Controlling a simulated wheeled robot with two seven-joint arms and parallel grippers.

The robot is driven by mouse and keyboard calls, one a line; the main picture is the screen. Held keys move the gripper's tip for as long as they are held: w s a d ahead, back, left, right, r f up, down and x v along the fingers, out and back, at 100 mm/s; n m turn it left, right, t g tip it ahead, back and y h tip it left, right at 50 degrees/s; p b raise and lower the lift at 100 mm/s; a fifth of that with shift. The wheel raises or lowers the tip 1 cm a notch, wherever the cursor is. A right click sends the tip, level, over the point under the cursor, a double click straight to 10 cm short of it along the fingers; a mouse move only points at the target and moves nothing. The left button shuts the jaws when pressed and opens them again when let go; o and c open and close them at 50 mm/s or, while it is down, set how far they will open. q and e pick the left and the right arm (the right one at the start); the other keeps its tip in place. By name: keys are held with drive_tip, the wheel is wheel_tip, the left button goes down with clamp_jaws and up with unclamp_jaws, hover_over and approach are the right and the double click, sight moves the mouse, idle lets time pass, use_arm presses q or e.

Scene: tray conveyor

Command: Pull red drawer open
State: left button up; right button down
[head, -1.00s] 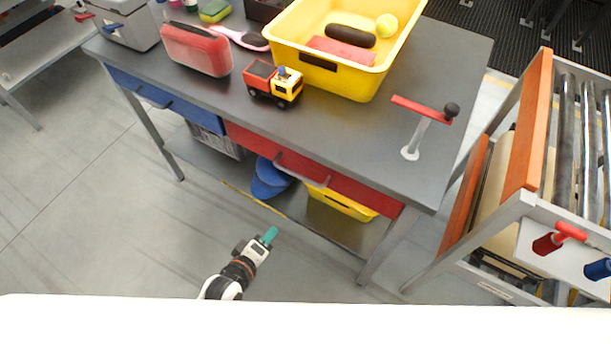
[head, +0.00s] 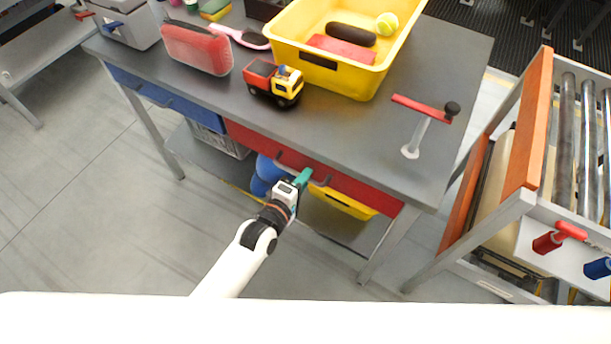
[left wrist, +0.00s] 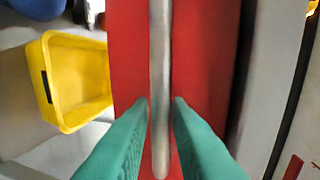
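The red drawer (head: 352,187) sits under the grey table top, and its front looks flush with the table's frame. Its grey bar handle (head: 318,178) runs along the front. My left gripper (head: 305,176) is at the handle in the head view. In the left wrist view the handle (left wrist: 160,70) lies between the two green fingers of my left gripper (left wrist: 161,105), with the red drawer front (left wrist: 128,45) behind it. The fingers are apart, with small gaps seen beside the handle. My right gripper is not in view.
A yellow bin (head: 342,203) and blue items (head: 262,176) are on the shelf below. A roller conveyor (head: 528,130) stands at right.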

use_arm(q)
drive_tip(key=shift+w+d+f, duration=0.1)
drive_tip(key=shift+w+d, duration=0.2)
drive_tip(key=shift+w, duration=0.1)
clamp_jaws()
drive_tip(key=shift+s+a, duration=0.1)
drive_tip(key=f+p+v, duration=0.2)
drive_tip(key=p+v, duration=0.1)
drive_tip(key=v, duration=0.7)
drive_tip(key=s+f+p+v, duration=0.1)
drive_tip(key=f+p+v, duration=0.1)
drive_tip(key=v, duration=0.8)
drive_tip(key=shift+a+p, duration=0.25)
drive_tip(key=shift+p, duration=0.3)
drive_tip(key=shift+f, duration=0.1)
